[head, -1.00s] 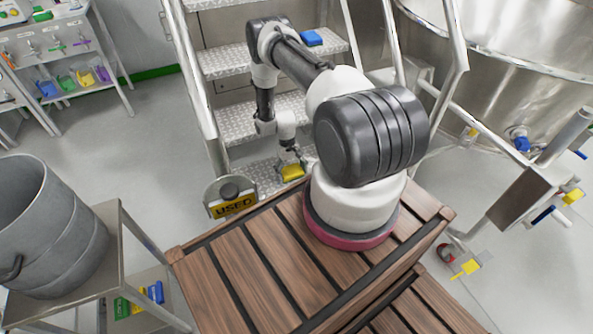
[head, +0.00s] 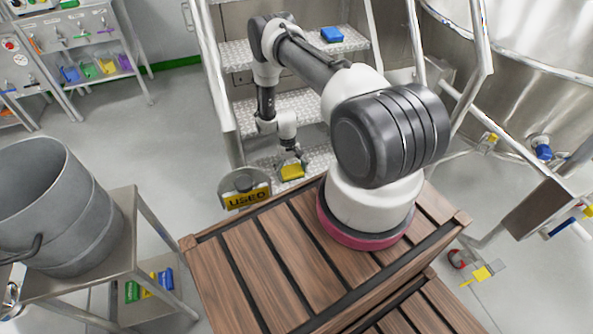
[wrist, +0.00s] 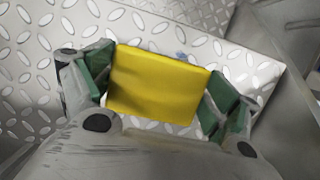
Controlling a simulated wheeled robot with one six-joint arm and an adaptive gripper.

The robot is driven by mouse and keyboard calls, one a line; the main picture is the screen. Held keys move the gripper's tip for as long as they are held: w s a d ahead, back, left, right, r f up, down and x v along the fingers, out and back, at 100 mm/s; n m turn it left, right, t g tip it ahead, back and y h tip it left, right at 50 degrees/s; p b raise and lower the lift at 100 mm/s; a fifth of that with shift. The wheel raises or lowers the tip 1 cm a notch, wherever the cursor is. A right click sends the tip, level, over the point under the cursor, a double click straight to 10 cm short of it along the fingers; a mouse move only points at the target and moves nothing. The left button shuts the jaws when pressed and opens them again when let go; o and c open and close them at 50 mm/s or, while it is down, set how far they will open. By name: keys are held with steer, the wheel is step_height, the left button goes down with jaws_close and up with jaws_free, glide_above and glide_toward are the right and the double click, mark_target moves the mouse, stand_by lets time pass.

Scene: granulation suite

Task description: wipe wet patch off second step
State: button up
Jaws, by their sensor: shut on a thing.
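My gripper (wrist: 160,90) is shut on a yellow cloth or sponge (wrist: 160,82), held between its green-padded fingers. In the head view the yellow piece (head: 292,172) is low over the lowest visible metal step (head: 322,160). The wrist view shows it over patterned tread plate (wrist: 235,62); whether it touches the plate is unclear. A faint bluish smear (wrist: 181,55) shows at its far edge, perhaps part of the wet patch; the rest may be hidden under it. Another tread (head: 300,104) lies above this step.
A bin marked USED (head: 247,190) stands close left of my gripper. A blue block (head: 332,35) lies on a higher step. Stair rails (head: 222,75) flank the treads. A grey bucket (head: 60,215) stands on a cart at left. The floor between is clear.

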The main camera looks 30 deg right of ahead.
mark_target(284, 173)
steer(key=shift+w+a, duration=0.2)
steer(key=shift+a, duration=0.8)
steer(key=shift+w+a, duration=0.2)
steer(key=shift+a, duration=0.8)
steer(key=shift+w, duration=0.1)
steer(key=shift+d, duration=0.35)
steer(key=shift+s+d, duration=0.55)
steer(key=shift+d, duration=1.95)
steer(key=shift+s+d, duration=0.5)
steer(key=shift+d, duration=2.05)
steer(key=shift+s+d, duration=0.55)
steer(key=shift+d, duration=1.95)
steer(key=shift+a, duration=0.15)
steer(key=shift+w+a+r, duration=0.1)
steer(key=shift+w+a, duration=0.1)
steer(key=shift+a, duration=0.5)
steer(key=shift+w+a, duration=0.15)
steer(key=shift+a, duration=0.55)
steer(key=shift+w+a+f, duration=0.1)
steer(key=shift+w+a, duration=0.3)
steer(key=shift+a, duration=1.7)
steer(key=shift+w+a+f, duration=0.1)
steer(key=shift+w+a, duration=0.35)
steer(key=shift+a, duration=1.65)
steer(key=shift+w+a, duration=0.4)
steer(key=shift+a, duration=1.7)
